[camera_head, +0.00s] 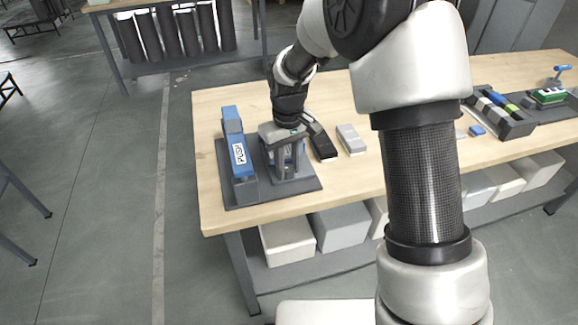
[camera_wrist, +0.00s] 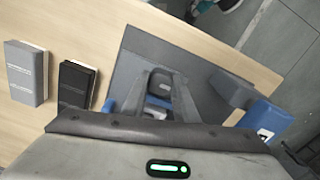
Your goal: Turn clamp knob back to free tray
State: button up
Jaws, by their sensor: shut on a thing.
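A dark grey base plate (camera_head: 262,193) lies at the table's left end; it also shows in the wrist view (camera_wrist: 200,66). A blue upright block (camera_head: 234,140) with a white "PUSH" label stands on its left side; it also shows at the right in the wrist view (camera_wrist: 265,117). My gripper (camera_head: 288,174) points down over the plate, right of this block. In the wrist view my gripper (camera_wrist: 160,82) has its two grey fingers around a small grey and blue part, apparently the clamp knob (camera_wrist: 160,87). It is shut on it. The fingers and palm hide much of the knob. I cannot make out the tray.
A black box (camera_head: 322,144) and a light grey box (camera_head: 351,139) lie right of the plate. A grey holder with coloured pieces (camera_head: 502,120) stands farther right on the wooden table (camera_head: 222,96). White bins (camera_head: 288,241) fill the shelf below.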

jog(key=o, duration=0.7)
notch_tip(320, 180, up, 7)
jog(key=p, duration=0.5)
dwell(0.3)
